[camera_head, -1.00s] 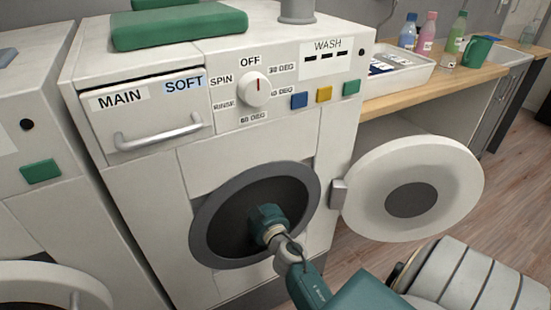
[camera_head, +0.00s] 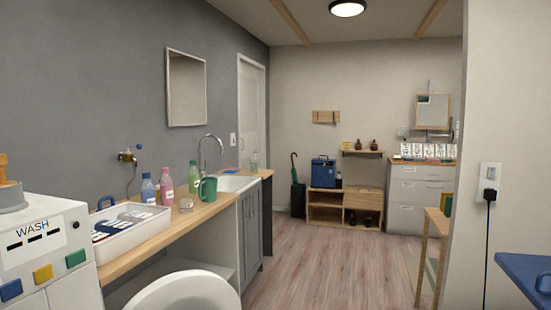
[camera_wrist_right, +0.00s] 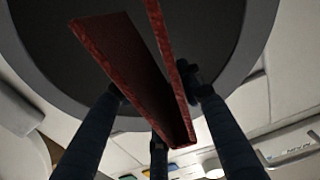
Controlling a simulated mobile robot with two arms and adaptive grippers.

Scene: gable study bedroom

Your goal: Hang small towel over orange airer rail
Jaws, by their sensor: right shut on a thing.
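A dark red folded cloth, which looks like the small towel (camera_wrist_right: 122,58), is in the right wrist view. My right gripper (camera_wrist_right: 155,95) is shut on it, with dark fingers on both sides of the cloth and one below. Behind the cloth is the dark round opening of the washing machine, with a grey ring (camera_wrist_right: 240,65). I cannot tell whether the cloth is fully outside the drum. No orange airer rail can be made out in either view. Neither gripper shows in the head view, and my left gripper is in no view.
The washing machine (camera_head: 38,250) stands at the lower left with its round white door (camera_head: 185,292) open. A wooden counter (camera_head: 150,240) carries a white tray (camera_head: 125,235), bottles and a green mug (camera_head: 207,190). Wooden floor (camera_head: 310,260) is clear ahead. A blue surface (camera_head: 525,272) juts in at right.

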